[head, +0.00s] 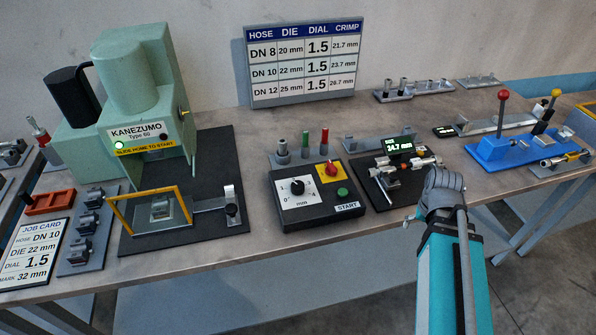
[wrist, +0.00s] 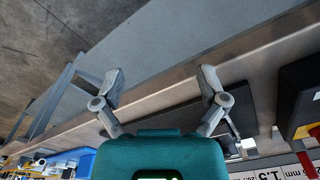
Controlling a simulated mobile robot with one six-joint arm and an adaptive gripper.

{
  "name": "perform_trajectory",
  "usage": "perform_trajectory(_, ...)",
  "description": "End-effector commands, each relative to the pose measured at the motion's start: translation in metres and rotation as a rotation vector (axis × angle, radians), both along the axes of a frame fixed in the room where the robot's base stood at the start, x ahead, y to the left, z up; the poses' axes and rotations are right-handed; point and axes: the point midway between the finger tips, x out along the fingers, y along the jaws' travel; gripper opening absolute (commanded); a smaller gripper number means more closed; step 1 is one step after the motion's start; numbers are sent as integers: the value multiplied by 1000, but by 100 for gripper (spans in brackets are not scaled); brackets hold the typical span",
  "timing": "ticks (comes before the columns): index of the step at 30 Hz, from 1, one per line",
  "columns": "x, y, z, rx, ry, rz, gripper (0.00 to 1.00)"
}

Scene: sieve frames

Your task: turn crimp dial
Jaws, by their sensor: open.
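The crimp dial (head: 297,187) is a black knob with a white mark, on a dark control box (head: 318,211) on the bench in the head view. Its scale shows 0 at lower left, 4 at right, and mm below. The knob's exact setting is too small to read. A red knob on a yellow plate (head: 330,170) and a green START button (head: 342,192) are on the same box. My gripper (head: 441,188) is right of the box, near the bench's front edge, apart from the dial. In the wrist view its fingers (wrist: 160,82) are spread with nothing between them.
The job card (head: 36,249) reads DN 10, die 22 mm, dial 1.5, mark 32 mm. A green crimping press (head: 135,85) stands left. A black measuring stand (head: 385,200) with a 14.7 mm display is between box and gripper. A blue fixture (head: 505,150) is right.

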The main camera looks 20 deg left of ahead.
Motion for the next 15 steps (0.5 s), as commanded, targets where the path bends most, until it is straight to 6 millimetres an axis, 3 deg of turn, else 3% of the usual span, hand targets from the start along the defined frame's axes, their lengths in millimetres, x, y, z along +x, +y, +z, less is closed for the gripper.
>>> perform_trajectory(1, 1, 2, 21, 0, -1, 0, 92)
perform_trajectory(15, 17, 25, 113, 4, -7, -15, 92)
